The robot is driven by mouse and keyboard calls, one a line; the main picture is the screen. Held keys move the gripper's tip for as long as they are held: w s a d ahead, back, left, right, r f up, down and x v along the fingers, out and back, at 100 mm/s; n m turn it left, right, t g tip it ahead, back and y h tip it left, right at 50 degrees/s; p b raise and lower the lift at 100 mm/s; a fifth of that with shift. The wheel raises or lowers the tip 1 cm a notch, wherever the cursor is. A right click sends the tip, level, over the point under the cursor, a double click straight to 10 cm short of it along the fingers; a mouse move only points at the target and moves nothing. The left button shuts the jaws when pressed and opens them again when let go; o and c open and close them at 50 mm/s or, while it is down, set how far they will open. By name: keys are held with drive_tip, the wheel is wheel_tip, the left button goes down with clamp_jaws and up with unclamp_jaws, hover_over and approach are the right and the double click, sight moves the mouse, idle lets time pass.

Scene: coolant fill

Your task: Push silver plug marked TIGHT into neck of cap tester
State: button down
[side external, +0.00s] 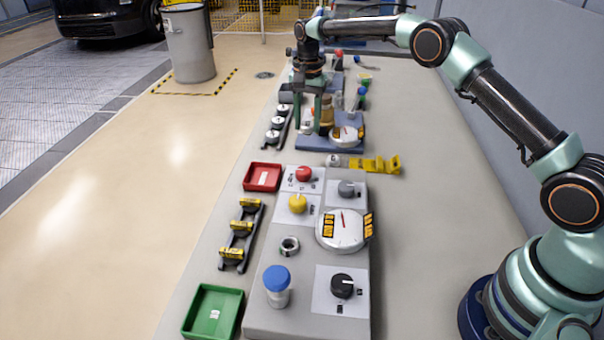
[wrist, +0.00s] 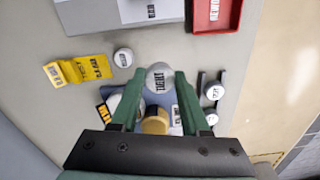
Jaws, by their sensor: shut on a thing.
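The silver plug marked TIGHT (wrist: 160,77) is held between the two green fingertips of my gripper (wrist: 160,73), its label facing the wrist camera. In the side view my gripper (side external: 307,122) points down over the left part of the cap tester, and the plug is hard to make out there. The cap tester has a blue base (side external: 330,144) and a white dial (side external: 347,134). In the wrist view the base (wrist: 165,97) lies below and behind the plug, beside a tan cylinder (wrist: 155,122). The tester's neck is not clearly visible, and I cannot tell whether the plug touches it.
A dark rack (side external: 268,138) with several silver plugs stands left of the tester. A loose round plug (wrist: 123,57) and a yellow labelled bracket (side external: 378,165) lie in front. A red tray (side external: 262,177), a green tray (side external: 212,312) and a grey knob panel (side external: 262,318) are nearer the camera.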

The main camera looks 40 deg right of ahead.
sight(307, 124)
wheel_tip(307, 124, up, 10)
drive_tip(key=s+a+n, duration=0.1)
drive_tip(key=s+a, duration=0.1)
drive_tip(key=a, duration=0.6)
drive_tip(key=s+a+f+n, duration=0.2)
drive_tip(key=s+a+f, duration=0.1)
drive_tip(key=s+a, duration=0.4)
drive_tip(key=s+a+f+n, duration=0.3)
drive_tip(key=s+a, duration=0.4)
drive_tip(key=s, duration=0.6)
drive_tip(key=shift+s+f, duration=0.4)
drive_tip(key=shift+f, duration=0.1)
drive_tip(key=shift+d+f, duration=0.1)
drive_tip(key=shift+f, duration=2.7)
drive_tip(key=shift+f, duration=1.2)
drive_tip(key=shift+r, duration=0.1)
